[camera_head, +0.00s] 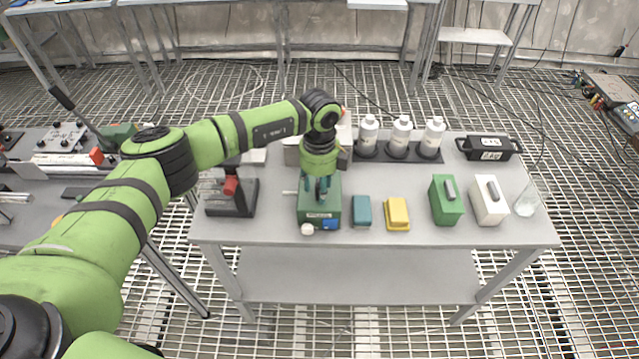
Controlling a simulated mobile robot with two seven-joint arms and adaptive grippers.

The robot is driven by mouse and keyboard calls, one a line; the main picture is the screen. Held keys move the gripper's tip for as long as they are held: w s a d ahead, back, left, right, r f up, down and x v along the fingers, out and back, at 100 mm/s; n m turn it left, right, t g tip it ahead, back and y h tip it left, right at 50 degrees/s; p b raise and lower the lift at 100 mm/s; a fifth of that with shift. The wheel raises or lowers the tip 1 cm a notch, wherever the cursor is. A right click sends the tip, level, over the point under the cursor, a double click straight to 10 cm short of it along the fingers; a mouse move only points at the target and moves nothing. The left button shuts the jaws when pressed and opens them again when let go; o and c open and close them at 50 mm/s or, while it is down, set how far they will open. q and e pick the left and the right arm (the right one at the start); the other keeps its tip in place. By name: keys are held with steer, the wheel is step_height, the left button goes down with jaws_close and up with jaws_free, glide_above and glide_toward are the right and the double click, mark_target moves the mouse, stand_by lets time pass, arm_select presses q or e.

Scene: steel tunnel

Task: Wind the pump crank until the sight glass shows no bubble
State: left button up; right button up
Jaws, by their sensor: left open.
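A green box-shaped device (318,216), which looks like the pump, stands near the front edge of the grey table, left of the middle. It has a blue part at its front right corner and a white round knob (307,229) at its front left. A thin pale rod sticks out at its left side. I cannot tell which part is the crank. My left gripper (322,193) is open and points down over the device, hiding some of its top. Whether it touches cannot be told. I cannot make out a sight glass or a bubble. My right gripper is not in view.
A dark stand with a red part (231,187) is left of the device. Teal (362,210) and yellow (397,213) blocks are close on its right, then green (446,200) and white (488,200) cases and a glass flask (526,203). White bottles (401,135) stand behind.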

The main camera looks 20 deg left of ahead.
arm_select(q)
jaws_close()
steer(key=shift+a, duration=0.1)
